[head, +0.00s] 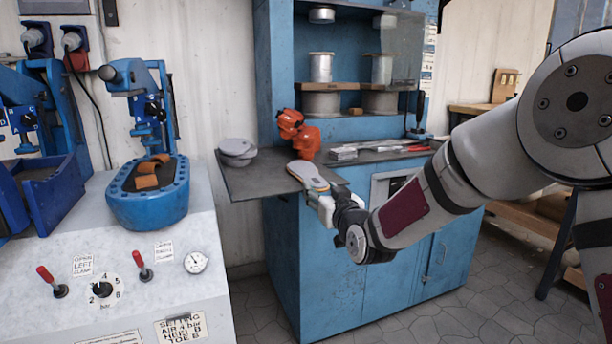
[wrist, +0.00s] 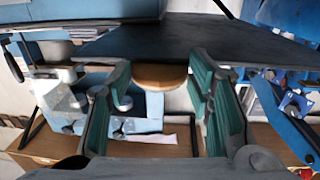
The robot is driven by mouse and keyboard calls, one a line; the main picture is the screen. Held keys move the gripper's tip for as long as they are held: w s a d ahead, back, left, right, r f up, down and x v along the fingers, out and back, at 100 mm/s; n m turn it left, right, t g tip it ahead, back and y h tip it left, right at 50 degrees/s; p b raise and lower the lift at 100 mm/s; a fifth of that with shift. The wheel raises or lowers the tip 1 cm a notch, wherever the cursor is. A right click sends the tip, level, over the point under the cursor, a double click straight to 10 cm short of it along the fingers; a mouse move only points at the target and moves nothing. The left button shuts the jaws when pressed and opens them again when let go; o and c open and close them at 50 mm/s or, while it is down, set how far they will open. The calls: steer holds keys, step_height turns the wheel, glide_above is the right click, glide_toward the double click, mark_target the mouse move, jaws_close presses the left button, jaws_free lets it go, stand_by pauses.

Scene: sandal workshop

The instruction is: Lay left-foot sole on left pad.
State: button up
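The tan sole (head: 308,175) lies at the front corner of the dark shelf (head: 255,180), with its rounded end overhanging the edge. My gripper (head: 324,203) is at that overhanging end. In the wrist view the green-padded fingers (wrist: 163,85) stand apart on either side of the sole's rounded end (wrist: 160,77). The right station (head: 147,200) holds a dark pad with orange-brown straps.
A grey rounded object (head: 237,152) and an orange device (head: 298,134) sit on the shelf. The blue cabinet (head: 340,270) stands below it. Red-handled levers (head: 140,265) and a gauge (head: 196,262) are on the press front. A gap separates press and cabinet.

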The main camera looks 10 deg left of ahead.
steer(key=shift+c, duration=1.1)
steer(key=shift+r, duration=0.45)
steer(key=shift+r, duration=0.3)
steer(key=o, duration=0.3)
steer(key=shift+d, duration=0.1)
steer(key=shift+c, duration=1.2)
